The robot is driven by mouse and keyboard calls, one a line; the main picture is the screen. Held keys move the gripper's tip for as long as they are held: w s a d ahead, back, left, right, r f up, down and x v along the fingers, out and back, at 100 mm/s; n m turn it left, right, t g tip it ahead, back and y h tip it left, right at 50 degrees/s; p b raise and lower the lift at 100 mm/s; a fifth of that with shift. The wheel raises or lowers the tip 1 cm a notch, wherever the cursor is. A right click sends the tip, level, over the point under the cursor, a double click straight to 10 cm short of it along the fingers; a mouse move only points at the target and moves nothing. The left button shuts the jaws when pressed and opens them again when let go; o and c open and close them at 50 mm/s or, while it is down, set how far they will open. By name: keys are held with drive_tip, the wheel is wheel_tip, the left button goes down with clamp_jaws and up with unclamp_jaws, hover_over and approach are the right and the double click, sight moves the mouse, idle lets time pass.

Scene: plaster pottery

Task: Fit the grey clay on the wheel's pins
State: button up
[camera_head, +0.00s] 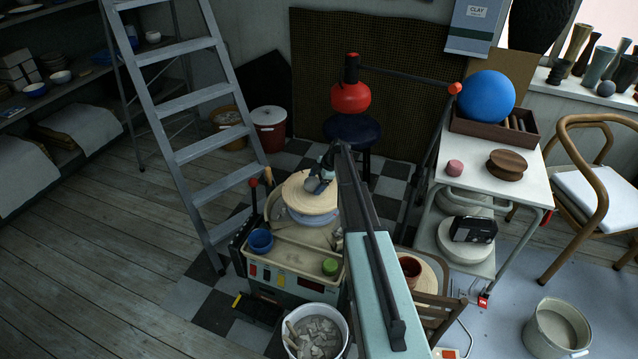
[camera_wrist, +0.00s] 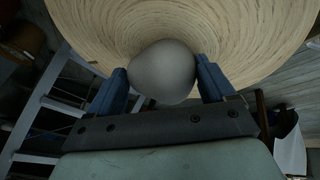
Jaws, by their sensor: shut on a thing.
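The grey clay (camera_wrist: 163,72) is a smooth rounded lump in the wrist view. My gripper (camera_wrist: 165,84) is shut on it, with one blue finger on each side. The wheel's pale wooden disc (camera_wrist: 255,30) fills the top of the wrist view behind the clay. In the head view the wheel's disc (camera_head: 297,203) shows from above, and my gripper (camera_head: 320,178) is over its right-hand part. I cannot tell whether the clay touches the disc. I cannot make out any pins in either view.
A ladder (camera_head: 188,100) stands close on the left. A white bucket (camera_head: 343,317) is in front. A table (camera_head: 470,180) with a blue ball (camera_head: 486,96) is to the right.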

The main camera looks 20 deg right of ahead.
drive_tip(key=n+g, duration=0.1)
drive_tip(key=n, duration=0.2)
drive_tip(key=n+g+y, duration=0.1)
drive_tip(key=n, duration=0.1)
drive_tip(key=shift+s+a+n, duration=0.1)
drive_tip(key=shift+a+n, duration=0.05)
drive_tip(key=shift+n, duration=0.25)
drive_tip(key=shift+f, duration=0.1)
drive_tip(key=shift+f, duration=2.05)
drive_tip(key=shift+f, duration=1.1)
idle(1.1)
drive_tip(key=o, duration=1.8)
drive_tip(key=shift+c, duration=0.2)
drive_tip(key=v, duration=1.3)
drive_tip(key=shift+d+r, duration=0.2)
drive_tip(key=shift+r, duration=0.15)
